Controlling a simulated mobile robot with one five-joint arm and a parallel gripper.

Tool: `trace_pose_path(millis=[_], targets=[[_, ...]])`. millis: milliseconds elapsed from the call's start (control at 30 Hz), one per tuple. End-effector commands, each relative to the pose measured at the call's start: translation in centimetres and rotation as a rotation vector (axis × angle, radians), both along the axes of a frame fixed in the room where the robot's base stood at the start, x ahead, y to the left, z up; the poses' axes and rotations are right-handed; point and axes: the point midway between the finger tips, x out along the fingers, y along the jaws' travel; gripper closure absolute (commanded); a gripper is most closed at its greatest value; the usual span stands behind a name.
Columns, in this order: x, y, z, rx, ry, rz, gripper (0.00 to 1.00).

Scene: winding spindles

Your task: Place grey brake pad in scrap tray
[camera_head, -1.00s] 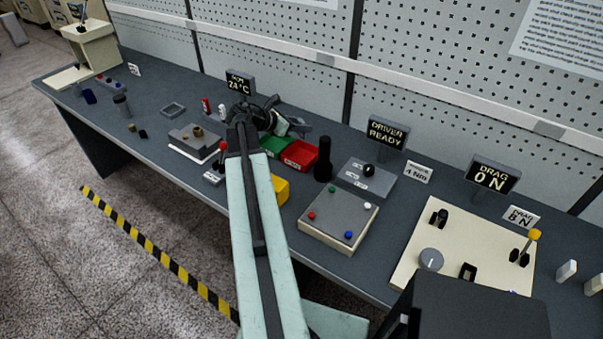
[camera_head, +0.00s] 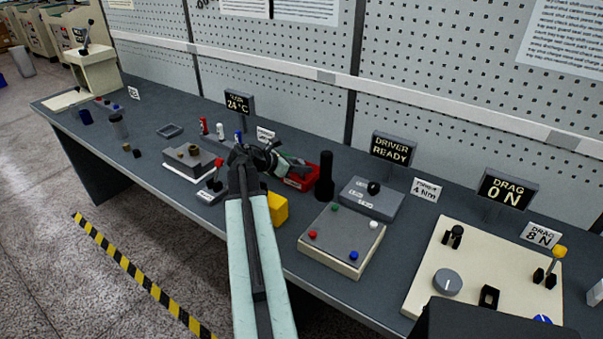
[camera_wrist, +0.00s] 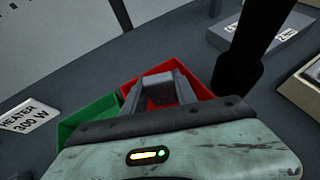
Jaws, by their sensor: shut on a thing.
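My gripper (camera_wrist: 160,85) is shut on a small grey block, taken as the grey brake pad (camera_wrist: 161,94), between its two grey fingers. Both are over the red tray (camera_wrist: 204,88) in the wrist view; how high they are I cannot tell. In the head view my gripper (camera_head: 303,170) is at the red tray (camera_head: 299,184), and the pad is not clear there. I read no label on the red tray, so I cannot confirm it is the scrap tray. Its inside is partly hidden by the fingers.
A green tray (camera_wrist: 84,122) adjoins the red tray on the left. A black cylinder (camera_head: 325,176) stands close on the right. A yellow block (camera_head: 278,208) is in front. A grey driver box (camera_head: 371,196) and a button panel (camera_head: 341,240) are further right.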

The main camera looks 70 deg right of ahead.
Motion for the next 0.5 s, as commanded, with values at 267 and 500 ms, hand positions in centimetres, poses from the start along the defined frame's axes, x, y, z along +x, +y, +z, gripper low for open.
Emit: trace_pose_path(millis=[267, 500], targets=[[-0.05, -0.02, -0.17, 0.0, 0.0, -0.001, 0.61], [-0.07, -0.03, -0.09, 0.0, 0.0, -0.001, 0.44]])
